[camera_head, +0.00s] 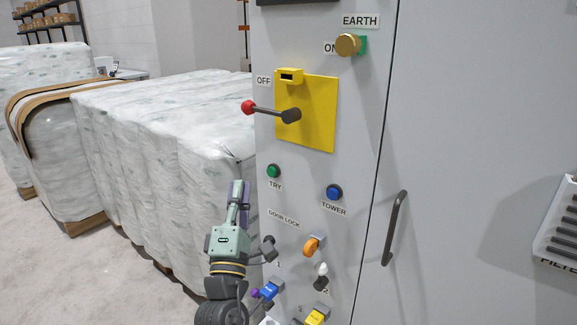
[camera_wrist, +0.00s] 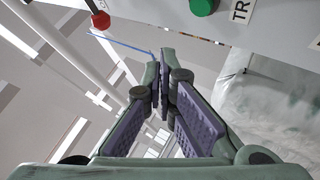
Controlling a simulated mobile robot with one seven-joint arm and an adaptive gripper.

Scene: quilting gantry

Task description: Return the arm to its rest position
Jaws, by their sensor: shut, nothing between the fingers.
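My gripper (camera_head: 238,190) points upward at the left edge of the grey control cabinet (camera_head: 350,165), in front of the wrapped bales. In the wrist view the purple-padded fingers of my gripper (camera_wrist: 162,100) are shut with nothing between them. The cabinet's lower edge and the green TRY button (camera_wrist: 203,6) show at the top of the wrist view. The same TRY button (camera_head: 274,171) is up and to the right of my gripper in the head view. My gripper appears apart from the panel. My upper arm is out of view.
The red-tipped lever (camera_head: 270,111) juts left from its yellow plate (camera_head: 322,115) above my gripper. The blue TOWER button (camera_head: 334,192), an orange knob (camera_head: 313,245) and the door handle (camera_head: 395,228) lie to the right. Wrapped bales (camera_head: 165,130) fill the left; grey floor (camera_head: 35,265) is clear.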

